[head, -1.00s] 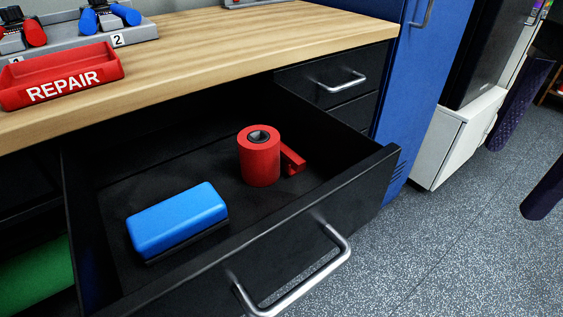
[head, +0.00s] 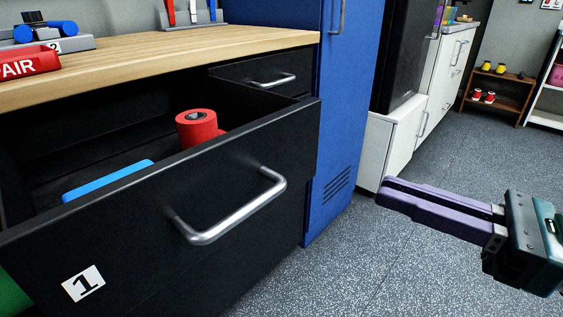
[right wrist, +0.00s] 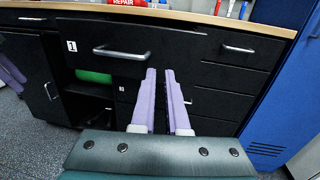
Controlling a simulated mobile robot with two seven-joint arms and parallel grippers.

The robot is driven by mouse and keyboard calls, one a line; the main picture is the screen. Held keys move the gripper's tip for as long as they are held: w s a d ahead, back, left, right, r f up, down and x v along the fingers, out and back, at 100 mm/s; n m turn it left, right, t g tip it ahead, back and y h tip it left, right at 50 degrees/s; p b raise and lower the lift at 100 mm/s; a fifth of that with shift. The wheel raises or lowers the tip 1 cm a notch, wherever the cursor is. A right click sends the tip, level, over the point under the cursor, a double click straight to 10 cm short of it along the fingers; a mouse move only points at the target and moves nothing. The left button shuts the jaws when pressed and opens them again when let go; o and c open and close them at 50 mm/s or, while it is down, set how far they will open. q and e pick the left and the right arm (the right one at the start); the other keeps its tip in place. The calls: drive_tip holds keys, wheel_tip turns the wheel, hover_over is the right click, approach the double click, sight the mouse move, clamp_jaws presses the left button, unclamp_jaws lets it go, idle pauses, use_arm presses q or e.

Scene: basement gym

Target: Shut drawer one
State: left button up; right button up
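Drawer one (head: 120,235) is a black drawer pulled out from under the wooden bench top, with a "1" label and a silver bar handle (head: 235,212). It holds a red roll (head: 197,127) and a blue block (head: 105,180), partly hidden by the front. In the right wrist view its front (right wrist: 180,45) faces me. My right gripper (head: 383,191) has purple fingers, empty, with a narrow gap between them in the right wrist view (right wrist: 160,75). It is right of the drawer, apart from it. Purple fingers of my left gripper (right wrist: 12,75) show at the wrist view's left edge.
A blue locker (head: 345,110) stands right of the bench, with a white cabinet (head: 390,145) beyond it. A smaller closed drawer (head: 270,78) sits beside drawer one. A red REPAIR tray (head: 25,67) is on the bench. Speckled floor is clear at right.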

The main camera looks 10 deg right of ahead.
drive_tip(key=d+f+m+t+h, duration=0.1)
drive_tip(key=d+f+m+h, duration=0.1)
drive_tip(key=d, duration=0.1)
drive_tip(key=shift+s+d+t, duration=0.15)
drive_tip(key=shift+s+t, duration=0.05)
drive_tip(key=shift+t, duration=0.2)
clamp_jaws()
use_arm(q)
drive_tip(key=shift+a+f+b, duration=0.15)
drive_tip(key=shift+f+b, duration=0.3)
drive_tip(key=shift+f, duration=0.2)
use_arm(e)
approach(302, 153)
drive_tip(key=x, duration=0.6)
drive_tip(key=shift+w+a+r, duration=0.1)
drive_tip(key=shift+w+a, duration=0.2)
use_arm(q)
drive_tip(key=shift+f, duration=0.1)
use_arm(e)
drive_tip(key=shift+w, duration=0.1)
